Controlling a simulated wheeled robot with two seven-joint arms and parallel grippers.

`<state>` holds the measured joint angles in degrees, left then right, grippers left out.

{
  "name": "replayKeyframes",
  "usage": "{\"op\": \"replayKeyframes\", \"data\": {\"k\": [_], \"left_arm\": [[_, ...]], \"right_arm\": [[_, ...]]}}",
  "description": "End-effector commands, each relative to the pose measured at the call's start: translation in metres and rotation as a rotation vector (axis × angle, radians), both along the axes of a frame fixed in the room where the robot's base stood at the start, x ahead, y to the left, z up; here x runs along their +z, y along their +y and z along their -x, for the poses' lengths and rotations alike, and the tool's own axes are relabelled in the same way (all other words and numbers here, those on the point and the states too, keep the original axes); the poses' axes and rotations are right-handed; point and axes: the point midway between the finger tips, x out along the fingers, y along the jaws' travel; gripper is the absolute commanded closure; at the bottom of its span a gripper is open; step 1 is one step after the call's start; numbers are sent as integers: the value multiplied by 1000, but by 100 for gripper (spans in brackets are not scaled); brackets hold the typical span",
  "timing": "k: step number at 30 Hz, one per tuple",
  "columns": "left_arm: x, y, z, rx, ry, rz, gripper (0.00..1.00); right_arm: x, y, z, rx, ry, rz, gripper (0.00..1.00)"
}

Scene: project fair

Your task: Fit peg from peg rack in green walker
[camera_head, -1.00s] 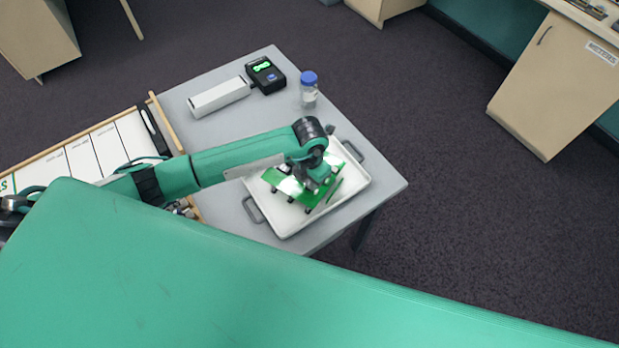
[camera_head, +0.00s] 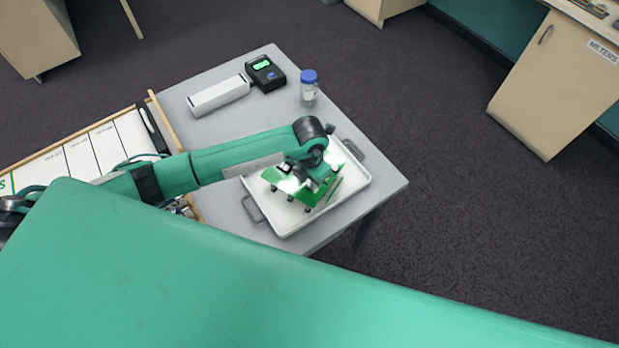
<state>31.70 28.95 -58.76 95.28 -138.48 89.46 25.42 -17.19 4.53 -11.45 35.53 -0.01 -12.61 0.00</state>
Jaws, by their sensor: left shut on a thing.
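The green walker (camera_head: 313,194) is a flat green body with short dark legs, in the white tray (camera_head: 285,229) on the grey table. My left gripper (camera_head: 305,178) is over the walker, at its top, with the wrist above it. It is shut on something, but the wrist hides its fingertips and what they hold. I cannot make out a peg or a peg rack. My right gripper does not show.
A blue-capped jar (camera_head: 309,88), a black meter with a green display (camera_head: 265,74) and a long white box (camera_head: 219,96) stand at the table's back. A wood-framed board (camera_head: 84,155) adjoins the table's left side. The tray has grey handles.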

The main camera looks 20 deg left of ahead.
Motion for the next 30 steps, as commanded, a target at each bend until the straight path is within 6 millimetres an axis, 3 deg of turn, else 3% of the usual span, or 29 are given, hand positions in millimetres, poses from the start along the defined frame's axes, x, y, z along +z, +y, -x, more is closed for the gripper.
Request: {"op": "replayKeyframes", "data": {"k": [8, 9, 12, 13, 30], "left_arm": [[0, 0, 0, 0, 0, 0, 100], [0, 0, 0, 0, 0, 0, 77], [0, 0, 0, 0, 0, 0, 57], [0, 0, 0, 0, 0, 0, 55], [15, 0, 0, 0, -1, 0, 55]], "right_arm": [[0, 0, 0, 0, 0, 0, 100], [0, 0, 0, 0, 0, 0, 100], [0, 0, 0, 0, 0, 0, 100], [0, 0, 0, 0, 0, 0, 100], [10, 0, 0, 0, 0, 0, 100]]}}
